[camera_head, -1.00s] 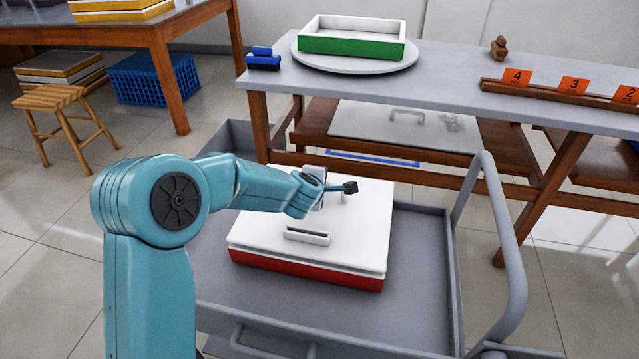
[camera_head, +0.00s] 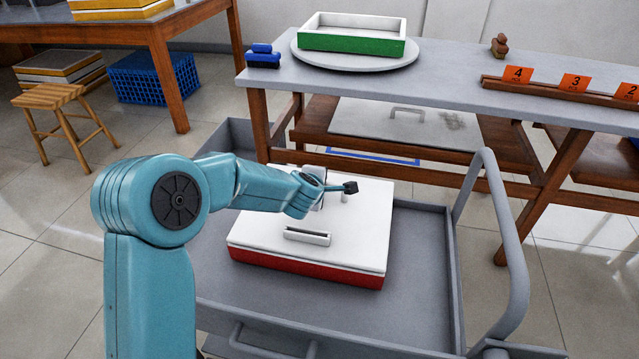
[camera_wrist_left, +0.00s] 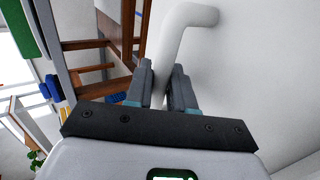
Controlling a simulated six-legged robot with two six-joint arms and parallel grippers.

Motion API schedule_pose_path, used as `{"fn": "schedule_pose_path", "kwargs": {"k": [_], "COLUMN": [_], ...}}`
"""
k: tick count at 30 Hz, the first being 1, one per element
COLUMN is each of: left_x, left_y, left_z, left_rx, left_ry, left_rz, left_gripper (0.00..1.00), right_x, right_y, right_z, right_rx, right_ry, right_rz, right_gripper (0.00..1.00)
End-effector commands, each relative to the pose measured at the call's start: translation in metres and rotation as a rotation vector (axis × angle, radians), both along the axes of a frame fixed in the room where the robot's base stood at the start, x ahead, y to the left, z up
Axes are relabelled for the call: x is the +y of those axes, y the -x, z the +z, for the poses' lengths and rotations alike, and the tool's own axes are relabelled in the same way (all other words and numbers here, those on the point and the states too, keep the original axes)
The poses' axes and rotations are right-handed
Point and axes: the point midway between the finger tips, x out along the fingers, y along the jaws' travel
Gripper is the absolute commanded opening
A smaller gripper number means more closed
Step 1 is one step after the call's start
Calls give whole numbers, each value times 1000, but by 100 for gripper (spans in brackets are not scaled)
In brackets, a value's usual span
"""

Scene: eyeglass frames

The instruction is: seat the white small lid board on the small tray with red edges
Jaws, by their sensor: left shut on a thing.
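The white lid board (camera_head: 350,235) lies flat over the small tray with red edges (camera_head: 310,274), on the grey cart. Its edges look in line with the tray's; I cannot tell whether a thin gap is left between them. A white handle (camera_head: 307,236) stands on the lid's near part. My left arm reaches over the lid, and its wrist largely hides the gripper in the head view. In the left wrist view my left gripper (camera_wrist_left: 164,80) is shut on a white bar handle (camera_wrist_left: 188,18) of the lid board (camera_wrist_left: 260,65). My right gripper is not in view.
The grey cart (camera_head: 420,270) has a raised rim and a tall rail (camera_head: 508,240) at right. Behind it, a table (camera_head: 440,80) bears a green-edged tray (camera_head: 350,44) on a round plate, a blue block (camera_head: 263,58) and numbered orange cards (camera_head: 574,83).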

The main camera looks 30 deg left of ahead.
Motion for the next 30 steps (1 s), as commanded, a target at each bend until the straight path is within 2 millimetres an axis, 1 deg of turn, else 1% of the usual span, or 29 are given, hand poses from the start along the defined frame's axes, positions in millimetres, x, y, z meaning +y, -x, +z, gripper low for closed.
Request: {"fn": "schedule_pose_path", "kwargs": {"k": [9,20,21,23,24,30], "left_x": [0,0,0,0,0,0], "left_y": [0,0,0,0,0,0], "left_z": [-8,-9,-9,-9,-9,-9], "left_rx": [-1,0,0,0,0,0], "left_ry": [-1,0,0,0,0,0], "left_rz": [1,0,0,0,0,0], "left_gripper": [0,0,26,46,53,53], "right_x": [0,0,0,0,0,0], "right_y": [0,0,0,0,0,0], "right_z": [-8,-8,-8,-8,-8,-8], "right_rx": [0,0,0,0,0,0], "right_ry": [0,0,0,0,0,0], "right_rz": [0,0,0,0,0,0], "right_gripper": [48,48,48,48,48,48]}}
